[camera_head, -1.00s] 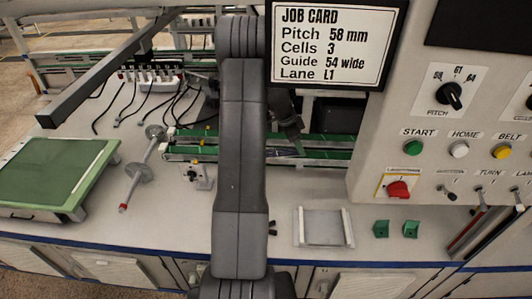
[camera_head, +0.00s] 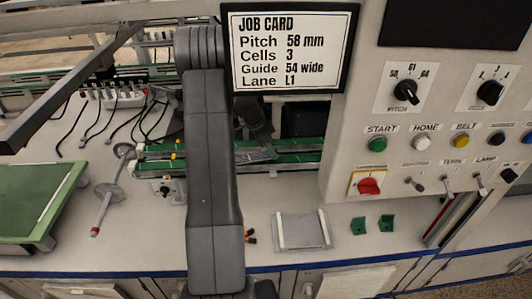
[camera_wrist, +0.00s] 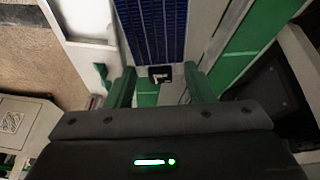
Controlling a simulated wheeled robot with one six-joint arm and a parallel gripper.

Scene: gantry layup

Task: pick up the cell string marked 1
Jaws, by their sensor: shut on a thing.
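The cell string (camera_wrist: 152,30) shows in the wrist view as a long strip of dark blue cells with fine lines, running away from my gripper. My gripper (camera_wrist: 160,86) has its two green fingers on either side of the string's near end and is shut on it. A small black and white tag (camera_wrist: 160,74) lies at that near end; its mark is too small to read. In the head view my arm hides the gripper's fingers. A bluish strip (camera_head: 255,153) shows beside the arm on the green belts; I cannot tell whether it is the same string.
The job card (camera_head: 288,48) reads pitch 58 mm, cells 3, guide 54 wide, lane L1. The control panel (camera_head: 440,150) stands at the right. A shallow tray (camera_head: 302,231) and two green blocks (camera_head: 372,225) lie on the bench, and a green-topped plate (camera_head: 35,200) at the left.

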